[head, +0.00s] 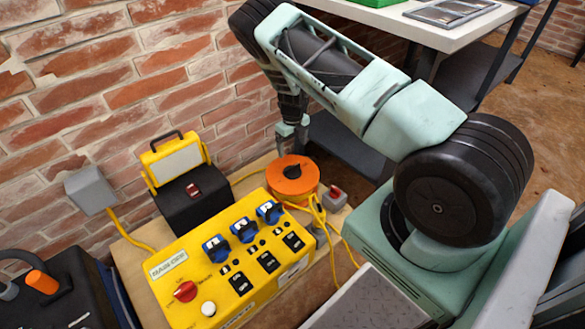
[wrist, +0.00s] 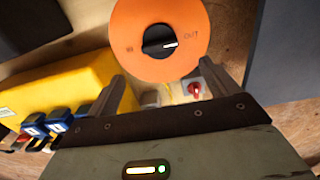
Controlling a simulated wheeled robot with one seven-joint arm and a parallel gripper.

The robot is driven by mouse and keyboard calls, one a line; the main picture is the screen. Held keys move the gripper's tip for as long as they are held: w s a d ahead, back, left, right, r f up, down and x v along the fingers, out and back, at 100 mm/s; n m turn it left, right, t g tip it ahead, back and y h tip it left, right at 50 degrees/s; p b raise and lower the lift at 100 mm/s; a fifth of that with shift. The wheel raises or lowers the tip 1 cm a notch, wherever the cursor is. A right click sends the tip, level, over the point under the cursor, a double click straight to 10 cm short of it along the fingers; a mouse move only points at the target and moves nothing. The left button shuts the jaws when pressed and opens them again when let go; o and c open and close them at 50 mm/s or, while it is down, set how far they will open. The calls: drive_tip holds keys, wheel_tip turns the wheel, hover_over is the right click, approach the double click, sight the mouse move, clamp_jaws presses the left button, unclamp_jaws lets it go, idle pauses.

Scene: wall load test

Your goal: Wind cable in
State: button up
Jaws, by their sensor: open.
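An orange cable reel (head: 292,178) sits on the wooden board beside the yellow box. In the wrist view its orange face (wrist: 165,20) carries a black knob (wrist: 159,42) with a light pointer aimed right, toward the word "OUT". The other word, at the left, is hard to read. Yellow cable (head: 318,212) lies loose from the reel over the board's right edge. My gripper (wrist: 170,88) is open and empty. Its fingers point toward the reel's near side, apart from the knob. In the head view my gripper (head: 290,140) is above and behind the reel, its tips partly hidden.
A yellow control box (head: 215,262) with blue sockets and a red knob stands in front of the reel. A small grey box with a red switch (head: 335,196) is right of the reel. A black case (head: 195,195) with a yellow lamp is left. A brick wall stands behind.

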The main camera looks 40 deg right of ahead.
sight(292, 167)
wheel_tip(292, 167, down, 10)
drive_tip(key=b, duration=0.2)
drive_tip(key=shift+f+b, duration=0.1)
drive_tip(key=shift+b, duration=0.25)
drive_tip(key=c, duration=1)
